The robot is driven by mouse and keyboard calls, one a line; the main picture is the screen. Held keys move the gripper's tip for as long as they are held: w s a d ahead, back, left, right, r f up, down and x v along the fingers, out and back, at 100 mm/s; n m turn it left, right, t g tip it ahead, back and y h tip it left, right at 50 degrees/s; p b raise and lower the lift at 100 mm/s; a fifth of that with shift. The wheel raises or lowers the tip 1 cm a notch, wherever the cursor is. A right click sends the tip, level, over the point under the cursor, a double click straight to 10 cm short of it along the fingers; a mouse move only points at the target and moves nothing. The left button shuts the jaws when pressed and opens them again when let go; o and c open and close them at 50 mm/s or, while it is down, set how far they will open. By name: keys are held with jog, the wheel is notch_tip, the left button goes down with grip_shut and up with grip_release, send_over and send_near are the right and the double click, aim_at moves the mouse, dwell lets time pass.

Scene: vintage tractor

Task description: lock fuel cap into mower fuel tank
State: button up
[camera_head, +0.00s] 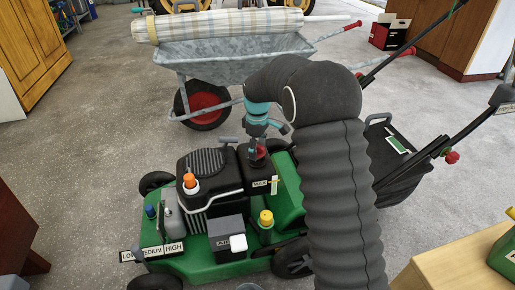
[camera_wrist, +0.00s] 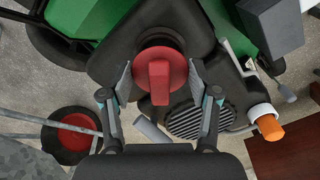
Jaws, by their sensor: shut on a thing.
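The red fuel cap (camera_wrist: 160,73) has a raised grip bar and fills the upper middle of the wrist view. It also shows in the head view (camera_head: 258,153), below my wrist. My gripper (camera_wrist: 160,80) has one finger on each side of the cap and is shut on it. The cap is at the dark round neck of the black fuel tank (camera_wrist: 120,58), on the green mower (camera_head: 200,268). The grip bar points toward the bottom of the wrist view. The cap's underside is hidden, so I cannot tell how deep it sits.
On the mower are an orange-topped filler (camera_head: 190,183), a yellow cap (camera_head: 266,218) and a black engine cover (camera_head: 205,165). A metal wheelbarrow (camera_head: 220,60) with a rolled carpet stands behind. A wooden table (camera_head: 445,270) with a green can is at right. Floor is clear at left.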

jog(key=shift+f+b, duration=0.4)
jog(key=shift+f, duration=0.75)
dwell(0.4)
jog(key=o, duration=0.5)
grip_shut()
jog(key=shift+f+n, duration=0.1)
jog(key=shift+n, duration=0.8)
jog(key=shift+p, duration=0.3)
jog(key=shift+n, duration=1)
jog(key=shift+n+p, duration=0.4)
jog(key=shift+n, duration=0.6)
